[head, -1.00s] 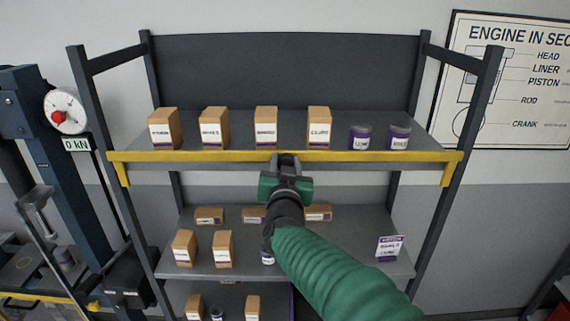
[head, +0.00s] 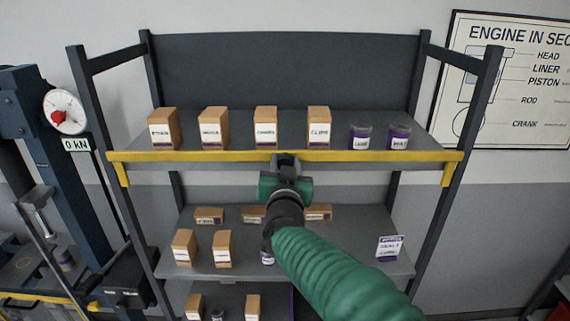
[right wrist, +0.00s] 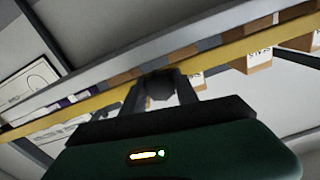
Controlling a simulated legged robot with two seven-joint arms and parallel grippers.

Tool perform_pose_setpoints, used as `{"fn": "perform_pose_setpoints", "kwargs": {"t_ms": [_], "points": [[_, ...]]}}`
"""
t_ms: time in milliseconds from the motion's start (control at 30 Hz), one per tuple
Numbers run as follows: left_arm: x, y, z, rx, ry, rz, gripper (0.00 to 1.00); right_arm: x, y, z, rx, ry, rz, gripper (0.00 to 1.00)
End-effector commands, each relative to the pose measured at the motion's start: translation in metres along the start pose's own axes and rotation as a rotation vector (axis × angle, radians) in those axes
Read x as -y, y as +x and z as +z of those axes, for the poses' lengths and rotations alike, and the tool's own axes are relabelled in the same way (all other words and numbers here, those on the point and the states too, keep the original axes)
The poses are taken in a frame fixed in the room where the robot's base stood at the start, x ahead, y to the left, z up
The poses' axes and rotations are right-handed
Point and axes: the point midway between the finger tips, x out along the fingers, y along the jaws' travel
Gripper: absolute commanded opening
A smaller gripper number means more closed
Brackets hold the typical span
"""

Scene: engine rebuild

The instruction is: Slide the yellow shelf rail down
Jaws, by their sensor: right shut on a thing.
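The yellow shelf rail (head: 210,156) runs level along the front edge of the top shelf, with a short bent-down end at each side. It also crosses the right wrist view (right wrist: 100,114) at a slant. My right gripper (head: 286,158) is shut on the rail near its middle, its arm reaching up from below. In the right wrist view the fingers (right wrist: 160,85) meet the rail; their tips are partly hidden. My left gripper is not in view.
Several boxes (head: 266,128) and two purple-labelled jars (head: 398,137) stand on the top shelf behind the rail. A press with a dial (head: 66,111) stands at the left.

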Motion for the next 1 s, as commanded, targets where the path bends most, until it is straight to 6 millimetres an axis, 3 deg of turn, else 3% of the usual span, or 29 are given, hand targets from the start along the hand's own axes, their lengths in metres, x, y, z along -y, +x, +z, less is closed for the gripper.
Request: {"fn": "perform_pose_setpoints", "kwargs": {"t_ms": [267,600,933,967,1000], "points": [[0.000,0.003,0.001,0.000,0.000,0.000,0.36,0.001,0.000,0.004,0.002,0.000,-0.003,0.00],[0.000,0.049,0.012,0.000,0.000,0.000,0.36,-0.009,0.000,0.064,0.002,-0.001,-0.001,0.00],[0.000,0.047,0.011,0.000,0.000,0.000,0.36,-0.010,0.000,0.068,0.009,-0.002,-0.001,0.00],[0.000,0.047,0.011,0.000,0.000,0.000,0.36,-0.010,0.000,0.068,0.009,-0.002,-0.001,0.40],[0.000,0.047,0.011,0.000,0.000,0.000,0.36,-0.010,0.000,0.068,0.009,-0.002,-0.001,0.45]]}}
